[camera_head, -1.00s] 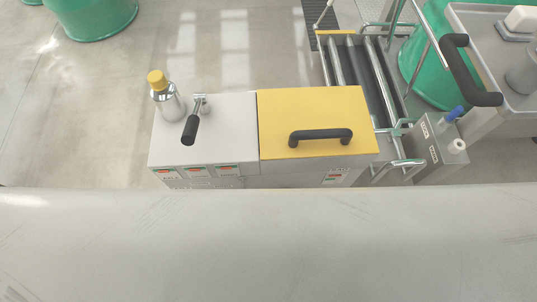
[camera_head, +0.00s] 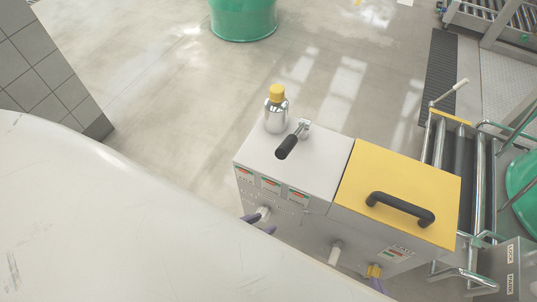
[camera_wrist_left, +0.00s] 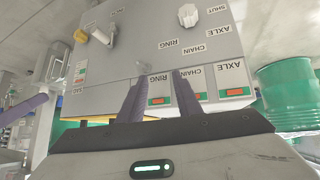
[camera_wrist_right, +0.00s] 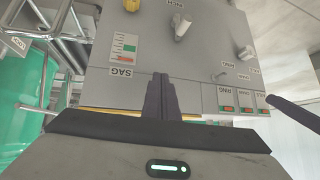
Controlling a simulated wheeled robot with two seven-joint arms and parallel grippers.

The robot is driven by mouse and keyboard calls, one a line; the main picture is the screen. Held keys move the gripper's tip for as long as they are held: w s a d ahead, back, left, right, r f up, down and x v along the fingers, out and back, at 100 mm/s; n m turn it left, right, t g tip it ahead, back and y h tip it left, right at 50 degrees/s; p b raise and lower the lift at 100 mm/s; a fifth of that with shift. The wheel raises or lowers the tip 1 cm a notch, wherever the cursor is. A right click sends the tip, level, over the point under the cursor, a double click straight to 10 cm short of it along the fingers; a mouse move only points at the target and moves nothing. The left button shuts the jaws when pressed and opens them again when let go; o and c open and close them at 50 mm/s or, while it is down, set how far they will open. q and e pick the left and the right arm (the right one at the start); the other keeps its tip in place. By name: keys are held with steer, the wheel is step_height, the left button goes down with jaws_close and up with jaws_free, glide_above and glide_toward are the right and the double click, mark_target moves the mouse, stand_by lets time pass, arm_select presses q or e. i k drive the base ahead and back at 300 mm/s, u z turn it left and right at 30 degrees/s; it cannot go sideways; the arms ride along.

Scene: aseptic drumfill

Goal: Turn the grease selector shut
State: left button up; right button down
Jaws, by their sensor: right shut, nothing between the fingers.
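The grease selector is a pale knob (camera_wrist_left: 188,15) on the front panel of the box, with SHUT, AXLE, CHAIN and RING labels around it. It also shows in the right wrist view (camera_wrist_right: 245,53) and the head view (camera_head: 264,212). Which label it points to is unclear. My left gripper (camera_wrist_left: 160,76) is open in front of the panel, its two purple fingers apart. The selector lies beyond the fingertips, and I see no grip on it. My right gripper (camera_wrist_right: 162,76) is shut and empty, in front of the panel's SAG side.
A second pale handle (camera_wrist_right: 182,28) and a yellow knob (camera_wrist_right: 132,5) stick out of the panel. The box top carries a metal bottle (camera_head: 276,114), a black-gripped lever (camera_head: 286,147) and a yellow lid (camera_head: 365,220). A roller conveyor (camera_head: 462,160) stands to the right.

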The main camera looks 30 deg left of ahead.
mark_target(264, 210)
steer(key=k, duration=1.15)
steer(key=u, duration=0.8)
steer(key=i, duration=1.4)
steer(key=z, duration=0.7)
